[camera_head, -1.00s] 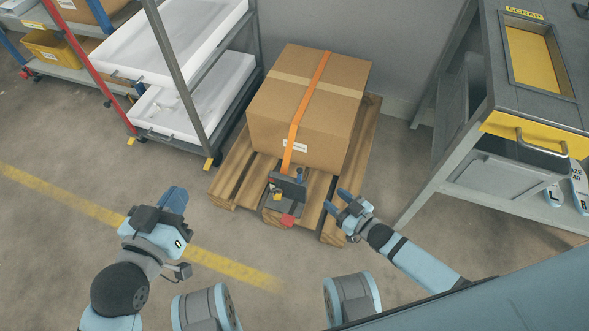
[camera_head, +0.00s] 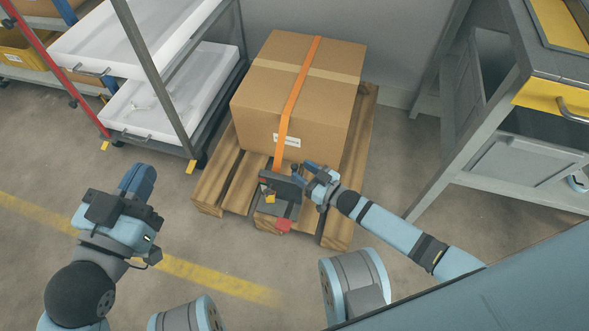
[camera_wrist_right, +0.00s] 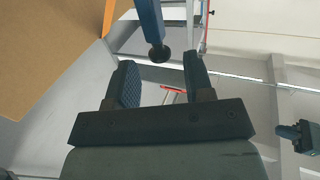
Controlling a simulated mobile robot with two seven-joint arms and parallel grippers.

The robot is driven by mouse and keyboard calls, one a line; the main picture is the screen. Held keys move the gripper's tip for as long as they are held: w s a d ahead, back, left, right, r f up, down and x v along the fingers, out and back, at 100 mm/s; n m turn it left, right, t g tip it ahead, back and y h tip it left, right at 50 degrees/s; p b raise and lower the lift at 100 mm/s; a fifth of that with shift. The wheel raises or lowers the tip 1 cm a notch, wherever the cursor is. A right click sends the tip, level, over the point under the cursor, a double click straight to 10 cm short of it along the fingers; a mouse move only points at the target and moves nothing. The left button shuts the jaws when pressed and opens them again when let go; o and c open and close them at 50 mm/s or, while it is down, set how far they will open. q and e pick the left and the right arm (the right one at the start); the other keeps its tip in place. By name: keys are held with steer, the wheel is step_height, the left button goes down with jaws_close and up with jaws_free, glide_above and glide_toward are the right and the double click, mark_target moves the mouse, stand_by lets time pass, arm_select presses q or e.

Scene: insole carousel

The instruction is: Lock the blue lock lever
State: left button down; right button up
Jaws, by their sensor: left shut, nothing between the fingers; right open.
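The blue lock lever (camera_head: 295,170) stands on a dark grey device (camera_head: 281,196) at the pallet's front edge, below the orange strap. In the right wrist view the blue lever (camera_wrist_right: 149,22) hangs in from the top, its dark end in front of the gap between my fingers. My right gripper (camera_head: 307,173) is open beside the lever, which partly merges with its fingers in the head view. The right gripper (camera_wrist_right: 160,78) shows nothing clamped. My left gripper (camera_head: 140,178) is shut and empty, well to the left above the floor.
A cardboard box (camera_head: 255,105) with an orange strap (camera_head: 300,80) sits on a wooden pallet (camera_head: 215,190). A tray rack (camera_head: 180,130) stands left, a grey workbench (camera_head: 440,165) right.

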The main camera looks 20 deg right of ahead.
mark_target(295, 166)
steer(key=b+x, duration=0.1)
steer(key=x, duration=0.2)
steer(key=shift+w+a, duration=0.2)
jaws_close()
arm_select(q)
steer(key=shift+w+a+r+m+t, duration=0.2)
steer(key=shift+w+m+t, duration=0.1)
steer(key=shift+m, duration=0.2)
steer(key=shift+f, duration=0.1)
